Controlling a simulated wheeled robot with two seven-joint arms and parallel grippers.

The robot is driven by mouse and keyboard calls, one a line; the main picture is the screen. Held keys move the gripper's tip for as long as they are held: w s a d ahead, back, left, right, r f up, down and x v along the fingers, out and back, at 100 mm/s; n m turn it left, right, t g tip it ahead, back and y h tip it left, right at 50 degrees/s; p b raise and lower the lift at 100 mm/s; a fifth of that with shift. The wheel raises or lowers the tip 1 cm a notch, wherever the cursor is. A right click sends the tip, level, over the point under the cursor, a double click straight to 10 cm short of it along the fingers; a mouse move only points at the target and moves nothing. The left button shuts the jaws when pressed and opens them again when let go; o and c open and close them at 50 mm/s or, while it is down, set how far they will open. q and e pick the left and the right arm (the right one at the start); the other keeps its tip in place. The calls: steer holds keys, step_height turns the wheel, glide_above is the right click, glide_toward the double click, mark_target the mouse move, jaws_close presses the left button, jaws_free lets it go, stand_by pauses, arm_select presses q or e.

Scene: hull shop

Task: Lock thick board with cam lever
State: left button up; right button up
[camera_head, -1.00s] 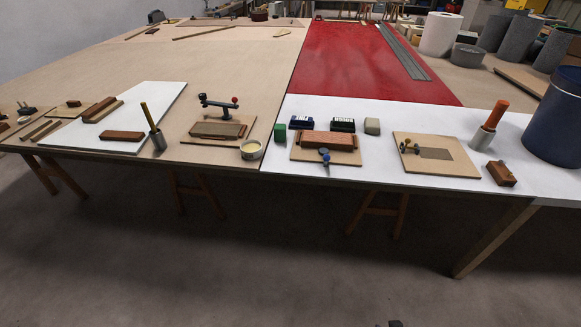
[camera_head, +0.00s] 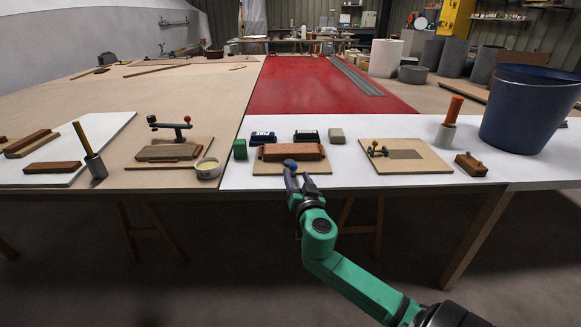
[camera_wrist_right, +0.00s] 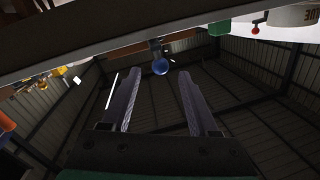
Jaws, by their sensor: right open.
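A thick reddish-brown board (camera_head: 278,153) lies on a plywood base (camera_head: 262,169) on the white part of the table. A cam lever with a blue ball knob (camera_head: 290,163) is at the board's front edge; the gripper hides part of it. The knob also shows in the right wrist view (camera_wrist_right: 160,67), between and beyond the fingertips. My right gripper (camera_head: 298,178) is open and empty, just in front of the knob at the table's front edge. I cannot tell whether a finger touches it. My left gripper is out of view.
A clamp with a red knob (camera_head: 187,119) stands at left beside a tub (camera_head: 207,169). A green block (camera_head: 240,149) and two dark boxes flank the board. Another plywood fixture (camera_head: 425,163), a cup with an orange handle (camera_head: 446,133) and a blue bucket (camera_head: 526,110) stand to the right.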

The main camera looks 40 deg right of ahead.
mark_target(294, 170)
steer(key=x, duration=0.5)
steer(key=shift+w+d, duration=0.15)
steer(key=shift+w, duration=0.05)
jaws_close()
steer(key=shift+f, duration=0.1)
stand_by(1.0)
